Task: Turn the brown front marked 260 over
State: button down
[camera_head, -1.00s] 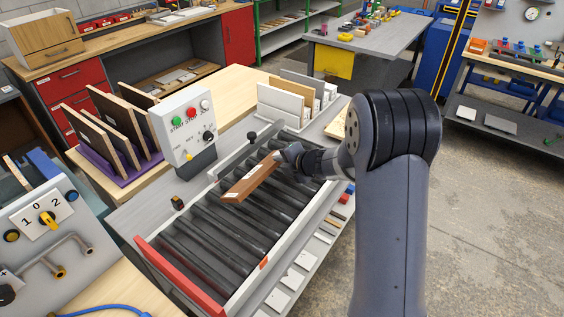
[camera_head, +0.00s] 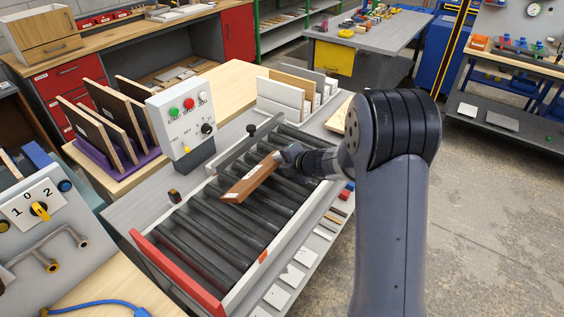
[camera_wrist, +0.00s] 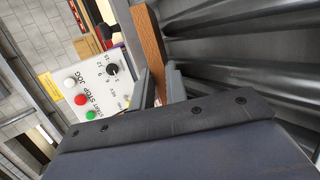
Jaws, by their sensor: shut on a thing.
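The brown front (camera_head: 252,180) is held tilted over the dark roller conveyor (camera_head: 215,250), with a white label on its face near its lower left end. The number on the label is too small to read. My gripper (camera_head: 284,158) is shut on the front's upper right end. In the wrist view the front (camera_wrist: 148,45) shows edge-on as a narrow wood strip between the two fingers of my gripper (camera_wrist: 161,85). Whether the front's lower end touches the rollers I cannot tell.
A control box (camera_head: 181,118) with buttons and a knob stands at the conveyor's far left side; it is close in the wrist view (camera_wrist: 95,85). A purple rack (camera_head: 120,165) holds dark panels. A white rack (camera_head: 283,105) holds light panels. A red bar (camera_head: 175,272) closes the conveyor's near end.

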jog(key=c, duration=1.3)
grip_release()
jog(key=shift+f, duration=0.1)
jog(key=shift+s+r+p, duration=0.1)
jog(key=shift+r+p, duration=0.15)
jog(key=shift+p, duration=0.45)
